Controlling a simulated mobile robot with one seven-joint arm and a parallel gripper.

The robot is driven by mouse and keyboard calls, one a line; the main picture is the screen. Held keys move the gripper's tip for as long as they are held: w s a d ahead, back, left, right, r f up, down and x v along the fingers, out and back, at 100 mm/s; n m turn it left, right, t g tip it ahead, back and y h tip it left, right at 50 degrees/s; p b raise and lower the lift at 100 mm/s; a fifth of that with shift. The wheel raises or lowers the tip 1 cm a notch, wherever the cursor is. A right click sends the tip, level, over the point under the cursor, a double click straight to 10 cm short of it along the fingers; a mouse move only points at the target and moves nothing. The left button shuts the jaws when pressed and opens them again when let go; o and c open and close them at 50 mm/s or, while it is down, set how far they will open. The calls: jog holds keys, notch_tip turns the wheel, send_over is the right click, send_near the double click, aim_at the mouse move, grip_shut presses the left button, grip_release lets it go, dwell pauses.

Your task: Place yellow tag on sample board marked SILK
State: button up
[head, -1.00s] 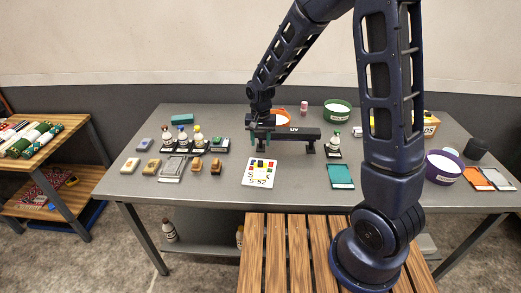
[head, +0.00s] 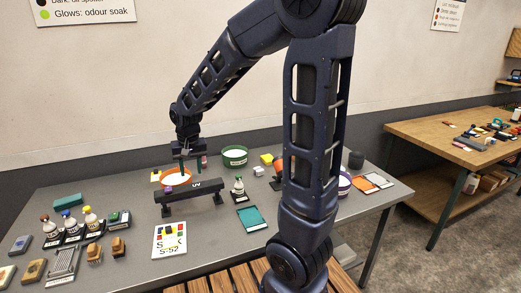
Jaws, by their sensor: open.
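My gripper (head: 187,165) is open, pointing down over or just in front of the orange bowl (head: 175,178), behind the black bar marked UV (head: 190,191). A white card (head: 169,241) at the table's front carries several small coloured pieces, a yellow one among them, and black lettering too small to read fully. I cannot read SILK on any board. A small yellow block (head: 266,158) lies at the back, right of the green bowl (head: 235,156). Another small yellow patch (head: 156,176) shows left of the orange bowl. I cannot tell which yellow thing is the tag.
Bottles (head: 70,223), brushes and blocks crowd the table's left end. A teal tray (head: 250,218) and a small bottle (head: 238,186) stand right of the UV bar. Orange and white cards (head: 372,181) lie at the right end. Another wooden table (head: 450,135) stands right.

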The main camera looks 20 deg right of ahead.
jog(key=s+d+r+t, duration=0.1)
jog(key=s+d+r, duration=0.4)
jog(key=s+d, duration=0.3)
jog(key=s+d+r+t, duration=0.2)
jog(key=s+d+r, duration=0.4)
jog(key=d, duration=0.6)
jog(key=shift+s+h, duration=0.3)
jog(key=shift+s, duration=0.85)
jog(key=shift+o, duration=0.5)
